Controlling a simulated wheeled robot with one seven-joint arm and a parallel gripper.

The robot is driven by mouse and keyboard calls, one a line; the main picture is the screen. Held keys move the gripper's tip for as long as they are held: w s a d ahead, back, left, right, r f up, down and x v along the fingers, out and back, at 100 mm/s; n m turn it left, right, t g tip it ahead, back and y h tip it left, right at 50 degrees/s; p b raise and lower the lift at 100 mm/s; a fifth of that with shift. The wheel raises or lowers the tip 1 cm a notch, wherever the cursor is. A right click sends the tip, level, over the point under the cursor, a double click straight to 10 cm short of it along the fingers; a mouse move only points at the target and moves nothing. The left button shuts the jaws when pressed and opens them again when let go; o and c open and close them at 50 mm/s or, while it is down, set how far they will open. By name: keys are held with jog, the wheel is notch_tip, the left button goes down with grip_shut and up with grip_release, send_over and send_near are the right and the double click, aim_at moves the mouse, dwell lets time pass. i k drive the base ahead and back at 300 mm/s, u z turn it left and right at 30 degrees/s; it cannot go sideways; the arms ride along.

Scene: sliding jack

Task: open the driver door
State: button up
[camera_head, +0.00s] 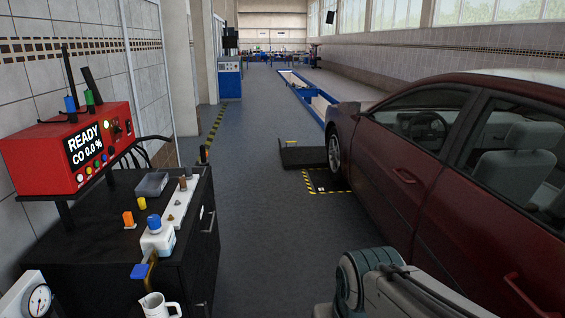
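A dark red car (388,180) stands on the right, its front facing away. Its front side door (405,155), taken as the driver door, looks shut and flush with the body. That door's handle (404,176) is a red bar below the window. A grey and teal part of my own arm shows at the bottom, left of the car's rear side. My gripper's fingers are not in view. The rear door's handle (525,294) shows lower right.
A black cabinet (206,225) with a red CO analyser (72,150), a white mug (158,306) and small parts stands on the left. The grey floor (265,215) between cabinet and car is clear. A low black ramp (303,157) lies beside the car's front wheel (334,150).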

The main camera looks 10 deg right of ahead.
aim_at(394, 175)
jog(key=z, duration=0.5)
jog(key=i, duration=1.55)
jog(key=z, duration=0.4)
jog(key=i, duration=1.3)
jog(key=z, duration=0.35)
